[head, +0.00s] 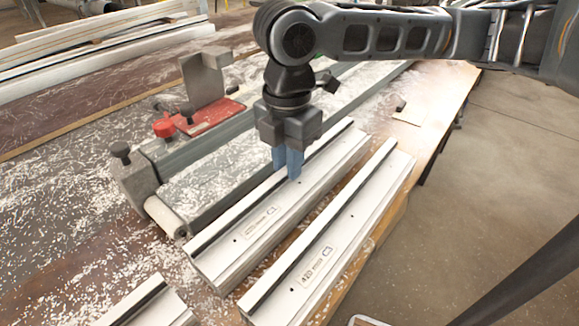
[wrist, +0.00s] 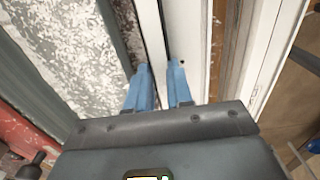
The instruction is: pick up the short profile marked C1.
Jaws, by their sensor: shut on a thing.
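A white profile with a raised dark-edged rib and a label (head: 235,252) lies on the bench beside the clamp; its marking is too small to read surely. My gripper (head: 287,166) points down over the rib of this profile, its blue fingers shut on the rib. In the wrist view the gripper (wrist: 160,76) has one finger on each side of the rib, and the profile's white face (wrist: 187,35) runs away from it. I cannot see a gap under the profile. A second labelled profile (head: 345,232) lies parallel to its right, apart from the gripper.
A third profile (head: 150,305) is cut off at the bottom edge. A grey clamp rail (head: 185,150) with a red block (head: 212,118) and black knobs stands left of the gripper. Long white profiles (head: 100,45) lie at the back left. White shavings cover the bench; open floor is at right.

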